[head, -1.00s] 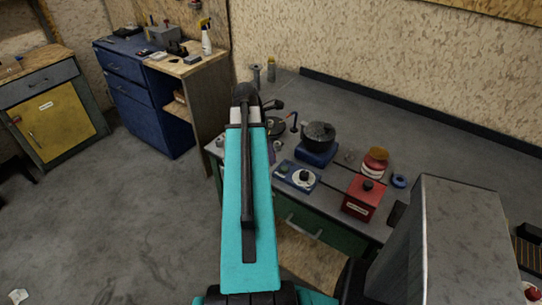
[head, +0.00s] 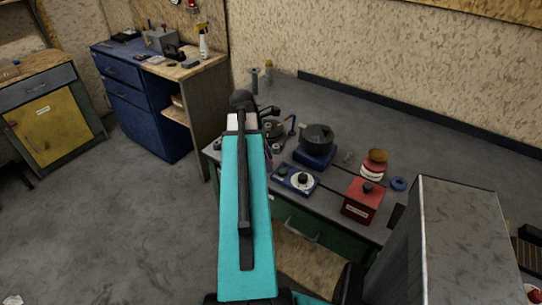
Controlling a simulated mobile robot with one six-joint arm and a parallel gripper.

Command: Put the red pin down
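I cannot make out a red pin in the head view. My turquoise arm reaches up the middle of the picture, and its dark far end is over the left end of the grey-topped workbench (head: 425,143). My gripper (head: 267,112) is mostly hidden behind the arm's end; only small dark parts show beside it. Its fingertips, and anything between them, cannot be seen clearly.
On the bench stand a dark pot on a blue base (head: 316,143), a blue box with a dial (head: 296,179), a red box (head: 362,201), a red-and-white jar (head: 374,165) and a blue ring (head: 399,184). A blue cabinet (head: 140,110) stands left; grey floor lies open before it.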

